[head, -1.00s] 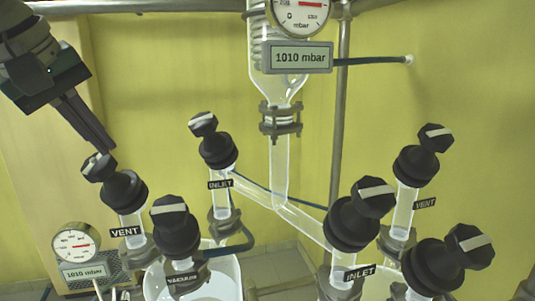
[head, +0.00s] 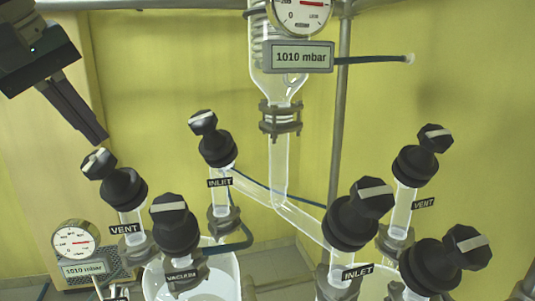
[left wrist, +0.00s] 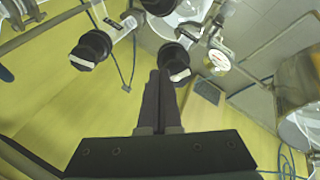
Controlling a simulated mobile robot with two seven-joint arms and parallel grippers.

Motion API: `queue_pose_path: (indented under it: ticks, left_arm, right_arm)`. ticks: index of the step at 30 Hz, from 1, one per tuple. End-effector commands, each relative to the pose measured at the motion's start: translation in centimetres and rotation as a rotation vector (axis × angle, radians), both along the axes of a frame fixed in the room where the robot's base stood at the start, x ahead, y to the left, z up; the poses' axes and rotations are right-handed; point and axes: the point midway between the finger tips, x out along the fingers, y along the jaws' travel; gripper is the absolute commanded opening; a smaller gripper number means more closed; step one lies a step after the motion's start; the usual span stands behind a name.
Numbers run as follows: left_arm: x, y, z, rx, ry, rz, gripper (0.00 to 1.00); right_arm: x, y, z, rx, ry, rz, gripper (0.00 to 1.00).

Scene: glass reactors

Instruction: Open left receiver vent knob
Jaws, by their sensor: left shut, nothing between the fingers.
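The left vent knob (head: 99,163) is a black faceted knob with a white bar, tilted on a black valve body above a glass tube with a VENT label (head: 125,229). My left gripper (head: 101,138) comes in from the upper left with its fingers shut and empty. Its tips are just above the knob, with a small gap in the head view. In the left wrist view the shut fingers (left wrist: 159,74) point at a black knob (left wrist: 178,74), likely the same one, and partly cover it. My right gripper is not in view.
A VACUUM knob (head: 168,208) and an INLET knob (head: 203,122) stand close to the right. Other black knobs, including another VENT knob (head: 435,137), stand farther right. A round gauge (head: 74,240) is below left. Free air lies above the left knobs.

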Motion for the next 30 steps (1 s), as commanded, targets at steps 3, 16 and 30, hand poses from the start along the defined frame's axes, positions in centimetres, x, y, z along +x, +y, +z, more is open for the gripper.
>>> queue_pose_path:
  ticks: [3, 16, 30]
  left_arm:
    - [-0.7, 0.2, 0.5, 0.000, -0.003, 0.000, 0.00]
    - [-1.1, 0.2, 1.3, -0.006, 0.002, 0.008, 0.00]
    - [-2.8, 1.1, 1.4, -0.261, 0.062, 0.436, 0.00]
  right_arm:
    - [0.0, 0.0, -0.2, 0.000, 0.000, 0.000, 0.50]
    - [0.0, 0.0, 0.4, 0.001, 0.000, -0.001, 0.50]
    - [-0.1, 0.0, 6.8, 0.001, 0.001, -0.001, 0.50]
